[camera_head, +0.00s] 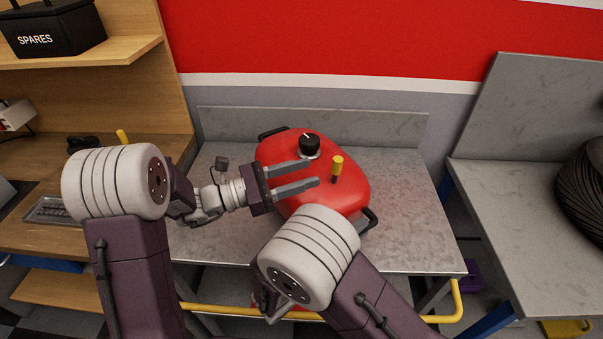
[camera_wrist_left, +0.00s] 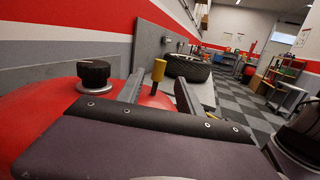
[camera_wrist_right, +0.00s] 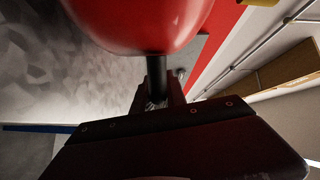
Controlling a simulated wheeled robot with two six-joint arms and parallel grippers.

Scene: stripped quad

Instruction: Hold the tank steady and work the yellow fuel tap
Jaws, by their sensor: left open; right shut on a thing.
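The red tank (camera_head: 345,195) lies on the grey metal bench. It has a black knob or cap (camera_head: 309,144) and an upright yellow fuel tap (camera_head: 337,168) on top. My left gripper (camera_head: 313,173) is open over the tank, its fingers pointing right toward the tap, with nothing between them. In the left wrist view the tap (camera_wrist_left: 158,70) stands beyond and between the fingertips. In the right wrist view my right gripper (camera_wrist_right: 157,98) is shut on a black bar (camera_wrist_right: 156,75), apparently a tank handle, below the red tank body (camera_wrist_right: 140,20). In the head view my arm hides that grip.
The bench (camera_head: 410,235) has bare room around the tank and a low back wall behind it. A yellow rail (camera_head: 440,316) runs along its front. A wooden workstation (camera_head: 40,240) stands left; another grey bench (camera_head: 530,220) with a black tyre (camera_head: 585,195) stands right.

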